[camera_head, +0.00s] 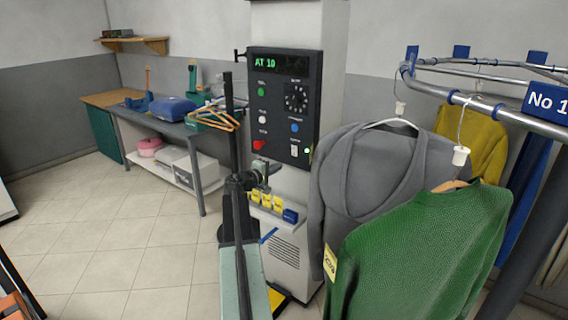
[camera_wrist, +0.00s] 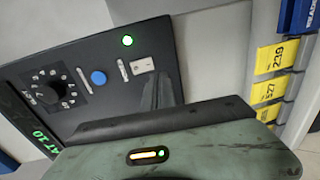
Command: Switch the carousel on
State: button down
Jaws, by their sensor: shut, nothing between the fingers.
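The dark carousel control panel (camera_head: 284,108) stands on a pale column; its green display (camera_head: 265,64) reads "AT 10". It bears a dial (camera_head: 296,98), a blue button (camera_head: 295,128), green, white and red buttons (camera_head: 259,145) at left, and a small pale switch (camera_head: 294,150) beside a lit green lamp (camera_head: 307,151). In the wrist view the panel is turned, with the switch (camera_wrist: 142,66), lamp (camera_wrist: 127,40) and blue button (camera_wrist: 99,77) clear. My gripper (camera_head: 264,168) is shut and empty, just below the panel's lower left. Whether it touches is unclear; its body hides part of the panel in the wrist view.
The carousel rail (camera_head: 480,103) holds a grey garment (camera_head: 362,180) and a green sweater (camera_head: 420,255) close right of the panel. Yellow numbered tags (camera_head: 265,201) sit below it. A workbench (camera_head: 180,128) stands behind left. The tiled floor at left is open.

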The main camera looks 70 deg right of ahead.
jog(key=a, duration=0.3)
jog(key=w+a, duration=0.1)
jog(key=shift+w+a+f, duration=0.1)
jog(key=shift+a+f, duration=0.15)
jog(key=shift+f, duration=0.05)
